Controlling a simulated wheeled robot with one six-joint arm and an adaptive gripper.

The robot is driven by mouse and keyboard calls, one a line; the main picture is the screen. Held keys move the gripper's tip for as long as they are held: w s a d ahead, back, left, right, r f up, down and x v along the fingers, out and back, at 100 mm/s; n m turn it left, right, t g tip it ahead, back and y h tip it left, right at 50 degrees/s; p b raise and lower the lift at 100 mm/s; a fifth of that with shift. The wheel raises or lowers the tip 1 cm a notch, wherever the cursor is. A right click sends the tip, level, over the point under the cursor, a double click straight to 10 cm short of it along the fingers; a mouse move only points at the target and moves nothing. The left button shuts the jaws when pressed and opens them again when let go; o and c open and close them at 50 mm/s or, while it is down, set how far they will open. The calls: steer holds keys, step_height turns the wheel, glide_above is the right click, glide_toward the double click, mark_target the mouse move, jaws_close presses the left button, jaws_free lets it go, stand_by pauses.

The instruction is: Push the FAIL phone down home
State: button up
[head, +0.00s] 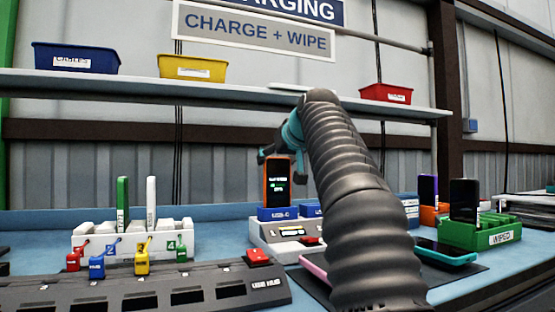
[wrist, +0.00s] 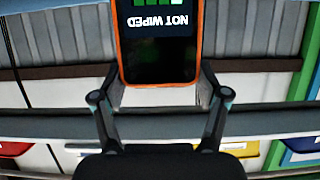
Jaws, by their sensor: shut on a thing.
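An orange-framed phone (head: 278,188) stands upright at the blue slot block (head: 277,214) of a grey dock unit (head: 285,240). How deep it sits cannot be told. In the wrist view the phone (wrist: 158,45) appears upside down, its dark screen reading "NOT WIPED" with green bars. No FAIL mark is readable on it. My gripper (head: 283,160) is at the phone's upper part, partly hidden behind my arm. In the wrist view my gripper (wrist: 160,84) has one finger at each side edge of the phone and is shut on it.
A green WIPED rack (head: 490,237) holds a dark phone at right, with an orange holder (head: 430,215) beside it. A teal phone (head: 446,253) lies on a dark mat. A white rack (head: 130,238), coloured plugs and a grey USB hub (head: 130,290) stand at left. Bins line the shelf.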

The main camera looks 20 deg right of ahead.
steer(key=shift+f+b, duration=0.8)
steer(key=shift+f, duration=0.15)
stand_by(0.9)
steer(key=o, duration=1.7)
steer(key=v, duration=1.2)
